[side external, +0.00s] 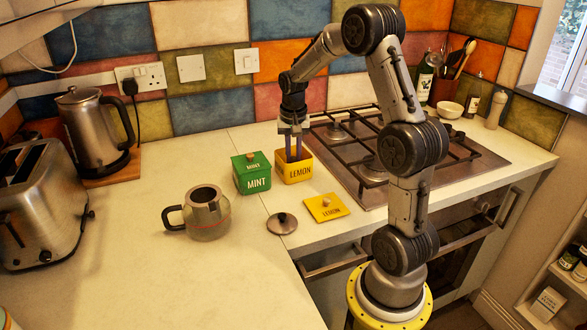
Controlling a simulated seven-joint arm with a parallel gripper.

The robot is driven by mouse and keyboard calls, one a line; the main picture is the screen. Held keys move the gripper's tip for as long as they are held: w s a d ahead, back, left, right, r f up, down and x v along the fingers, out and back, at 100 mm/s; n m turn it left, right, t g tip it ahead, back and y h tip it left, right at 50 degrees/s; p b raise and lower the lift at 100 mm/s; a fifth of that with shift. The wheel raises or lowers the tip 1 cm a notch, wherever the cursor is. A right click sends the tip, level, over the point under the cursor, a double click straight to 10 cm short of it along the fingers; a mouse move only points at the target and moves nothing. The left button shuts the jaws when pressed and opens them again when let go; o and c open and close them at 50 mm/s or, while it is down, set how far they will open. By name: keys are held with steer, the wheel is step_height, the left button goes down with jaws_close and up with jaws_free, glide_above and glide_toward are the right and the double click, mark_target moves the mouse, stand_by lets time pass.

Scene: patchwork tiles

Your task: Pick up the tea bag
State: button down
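A yellow box (299,174) labelled LEMON stands open on the counter, left of the hob. My gripper (293,152) points straight down with its fingers reaching into the top of this box. The fingertips are hidden by the box's front wall, so I cannot see what lies between them. A tea bag is not visible; the inside of the box is mostly hidden.
A closed green MINT box (252,174) stands just left of the yellow box. A kettle (92,128), toaster (44,215) and hob (455,158) surround the area. The front-left counter is clear.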

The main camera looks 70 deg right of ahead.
stand_by(0.6)
steer(key=shift+r, duration=0.55)
step_height(320, 180, up, 2)
steer(key=s+a+r, duration=0.9)
steer(key=s+r, duration=0.1)
steer(key=shift+s, duration=0.4)
